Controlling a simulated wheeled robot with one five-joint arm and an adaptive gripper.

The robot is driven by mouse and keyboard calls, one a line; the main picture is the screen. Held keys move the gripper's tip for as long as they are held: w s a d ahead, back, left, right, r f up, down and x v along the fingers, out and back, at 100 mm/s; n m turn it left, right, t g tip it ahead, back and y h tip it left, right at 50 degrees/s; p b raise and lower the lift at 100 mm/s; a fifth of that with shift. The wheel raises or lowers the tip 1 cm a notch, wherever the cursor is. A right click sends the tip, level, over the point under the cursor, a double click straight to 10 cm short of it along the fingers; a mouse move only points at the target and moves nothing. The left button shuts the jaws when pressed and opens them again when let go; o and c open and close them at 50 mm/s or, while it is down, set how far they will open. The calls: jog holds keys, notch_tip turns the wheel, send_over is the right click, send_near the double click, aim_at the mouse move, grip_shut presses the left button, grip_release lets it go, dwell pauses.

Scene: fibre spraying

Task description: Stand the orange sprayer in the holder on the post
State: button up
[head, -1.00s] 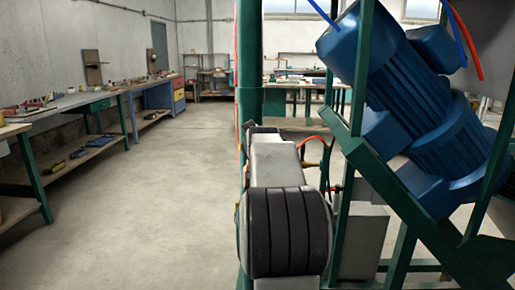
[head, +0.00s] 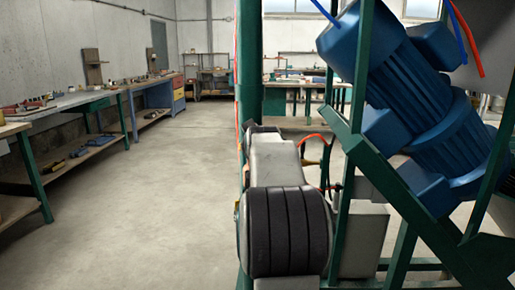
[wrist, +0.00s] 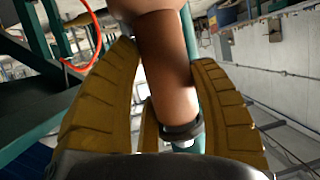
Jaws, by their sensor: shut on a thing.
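The orange sprayer (wrist: 168,70) shows in the wrist view as a brownish-orange cylinder, tilted in the picture. A dark ring (wrist: 183,131) sits at its lower end. My gripper (wrist: 165,56) has its ribbed yellow-brown fingers on both sides of the sprayer and is shut on it. A green post (head: 249,70) stands upright in the head view, beyond my arm. I cannot make out the holder in either view. In the head view my arm hides the gripper and the sprayer.
A green frame (head: 343,200) with a large blue motor (head: 405,95) fills the right side. A red hose (head: 314,138) curves beside the post. Workbenches (head: 75,102) line the left wall. The concrete floor (head: 150,200) between is clear.

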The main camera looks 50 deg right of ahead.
jog(key=shift+r, duration=0.1)
jog(key=o, duration=1.1)
jog(key=shift+o, duration=1.3)
jog(key=shift+f, duration=0.4)
jog(key=v, duration=1.2)
jog(key=shift+r, duration=0.2)
